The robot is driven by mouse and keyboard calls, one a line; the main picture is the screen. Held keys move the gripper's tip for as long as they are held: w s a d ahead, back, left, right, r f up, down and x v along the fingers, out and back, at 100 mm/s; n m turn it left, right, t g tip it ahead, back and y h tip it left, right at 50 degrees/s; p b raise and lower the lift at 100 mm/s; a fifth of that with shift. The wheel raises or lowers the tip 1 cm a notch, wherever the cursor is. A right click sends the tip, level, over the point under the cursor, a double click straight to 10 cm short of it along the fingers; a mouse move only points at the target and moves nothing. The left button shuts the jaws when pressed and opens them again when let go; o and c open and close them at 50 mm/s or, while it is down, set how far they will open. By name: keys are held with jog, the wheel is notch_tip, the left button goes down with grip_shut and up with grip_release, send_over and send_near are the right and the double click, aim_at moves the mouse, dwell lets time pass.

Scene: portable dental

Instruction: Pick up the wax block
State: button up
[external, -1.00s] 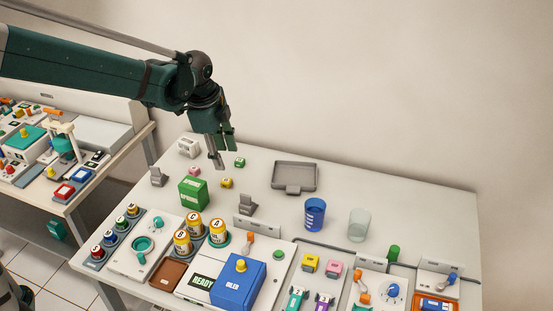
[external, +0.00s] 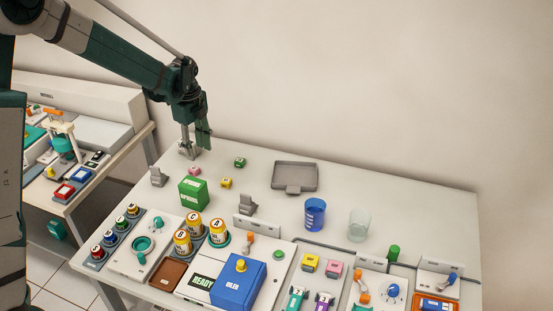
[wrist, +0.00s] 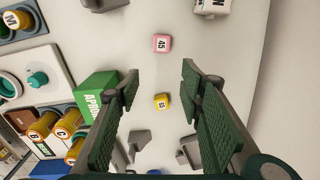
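A white block with dark lettering, likely the wax block (external: 182,153), stands at the back left of the table, partly hidden by my gripper (external: 196,143). Its lettering is too small to read. In the wrist view the white block (wrist: 212,6) is cut off by the top edge, right of centre. My gripper (wrist: 160,78) is open there, with nothing between its two green-padded fingers. The block lies beyond the fingertips, up and to the right. In the external view the fingers point down over the block's area; I cannot tell whether they touch it.
A pink cube (wrist: 162,43) and a yellow cube (wrist: 161,101) lie near the white block. A green cube (external: 240,162), a green box (external: 193,193) and grey stands (external: 158,177) are close by. A grey tray (external: 296,177) stands farther right. The back table edge is near.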

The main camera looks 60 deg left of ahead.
aim_at(194, 168)
jog(key=shift+m, duration=0.3)
jog(key=a, duration=0.1)
jog(key=s+a+f, duration=0.1)
jog(key=a+f, duration=0.1)
jog(key=shift+s+a+f, duration=0.15)
jog(key=shift+s+f, duration=0.1)
jog(key=shift+f, duration=1.3)
jog(key=shift+f+b, duration=0.4)
jog(key=shift+f, duration=2.2)
jog(key=c, duration=0.8)
